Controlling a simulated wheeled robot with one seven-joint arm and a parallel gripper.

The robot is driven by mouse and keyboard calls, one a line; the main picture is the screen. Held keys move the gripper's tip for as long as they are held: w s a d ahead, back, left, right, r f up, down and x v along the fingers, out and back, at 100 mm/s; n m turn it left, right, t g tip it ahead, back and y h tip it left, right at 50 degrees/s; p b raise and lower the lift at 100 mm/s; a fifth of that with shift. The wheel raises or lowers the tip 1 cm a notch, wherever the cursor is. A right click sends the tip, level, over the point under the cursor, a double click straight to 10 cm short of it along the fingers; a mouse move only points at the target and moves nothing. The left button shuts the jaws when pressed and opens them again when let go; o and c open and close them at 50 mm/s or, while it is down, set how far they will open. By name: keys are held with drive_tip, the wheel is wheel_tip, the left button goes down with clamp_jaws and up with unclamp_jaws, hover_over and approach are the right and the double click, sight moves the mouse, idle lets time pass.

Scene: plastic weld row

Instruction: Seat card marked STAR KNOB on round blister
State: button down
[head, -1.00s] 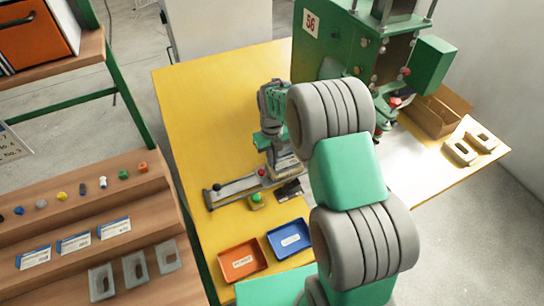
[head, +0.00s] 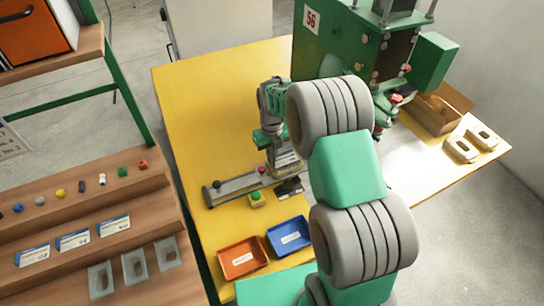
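Several white cards with blue edges (head: 73,240) lie in a row on the middle step of the wooden rack at left. Their print is too small to read, so I cannot tell which says STAR KNOB. Clear blisters (head: 134,264) stand in a row on the lowest step; I cannot tell which is round. A pale, layered block (head: 287,161) sits at the right part of the grey slide rail; I cannot tell whether a blister or card is in it. My gripper (head: 268,143) points down close above this block. Its fingertips and anything between them are not clear.
Small coloured knobs (head: 60,194) line the rack's top step. An orange tray (head: 242,257) and a blue tray (head: 289,236) lie at the table's front, near a green button (head: 256,196). A green press (head: 340,45) stands behind. The yellow table's left part (head: 205,110) is clear.

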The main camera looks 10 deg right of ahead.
drive_tip(key=shift+f+b, duration=0.55)
drive_tip(key=shift+f, duration=0.15)
idle(0.5)
drive_tip(key=c, duration=2.2)
unclamp_jaws()
drive_tip(key=c, duration=1.6)
unclamp_jaws()
drive_tip(key=shift+c, duration=0.2)
drive_tip(key=c, duration=0.4)
drive_tip(key=shift+r, duration=0.1)
drive_tip(key=shift+r+p, duration=2.1)
drive_tip(key=shift+r, duration=1.4)
